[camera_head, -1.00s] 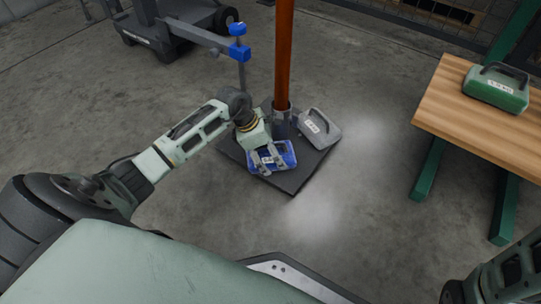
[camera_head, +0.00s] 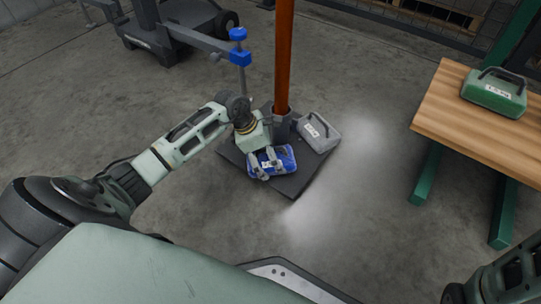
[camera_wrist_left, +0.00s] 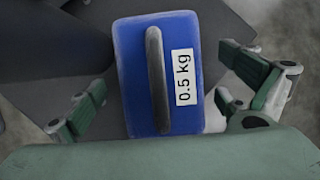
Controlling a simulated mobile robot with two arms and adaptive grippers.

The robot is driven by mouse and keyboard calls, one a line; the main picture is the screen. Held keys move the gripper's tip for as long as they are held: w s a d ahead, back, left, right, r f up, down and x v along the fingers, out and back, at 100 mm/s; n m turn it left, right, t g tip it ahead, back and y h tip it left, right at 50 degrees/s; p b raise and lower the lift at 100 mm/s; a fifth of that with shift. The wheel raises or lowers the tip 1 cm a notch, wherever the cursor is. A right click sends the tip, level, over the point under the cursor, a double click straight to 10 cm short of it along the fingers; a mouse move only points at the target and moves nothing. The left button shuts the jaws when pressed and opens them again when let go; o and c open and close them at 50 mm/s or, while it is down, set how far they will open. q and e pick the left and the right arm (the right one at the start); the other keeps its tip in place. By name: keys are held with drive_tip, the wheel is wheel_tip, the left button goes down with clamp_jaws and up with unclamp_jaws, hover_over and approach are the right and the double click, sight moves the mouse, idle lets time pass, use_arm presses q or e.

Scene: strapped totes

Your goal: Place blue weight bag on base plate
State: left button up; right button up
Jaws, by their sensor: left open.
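The blue weight bag (camera_head: 284,158) lies on the dark base plate (camera_head: 292,187), in front of the foot of the orange post. In the left wrist view the blue bag (camera_wrist_left: 185,60) shows its dark handle and a "0.5 kg" label. My left gripper (camera_head: 267,163) is right over the bag. Its fingers (camera_wrist_left: 165,100) are spread wide on either side of the bag, apart from the handle. My right gripper is not clearly visible; only part of my right arm shows at the lower right corner.
A grey weight bag (camera_head: 319,133) sits on the plate right of the orange post (camera_head: 284,60). A green weight bag (camera_head: 494,93) stands on the wooden table (camera_head: 450,110) at right. A blue-tipped clamp arm (camera_head: 239,55) reaches in behind. Floor in front is clear.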

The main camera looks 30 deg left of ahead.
use_arm(q)
drive_tip(key=p+v, duration=0.6)
drive_tip(key=v, duration=0.5)
drive_tip(key=shift+r+p, duration=0.1)
drive_tip(key=shift+p, duration=0.2)
drive_tip(key=shift+s, duration=0.1)
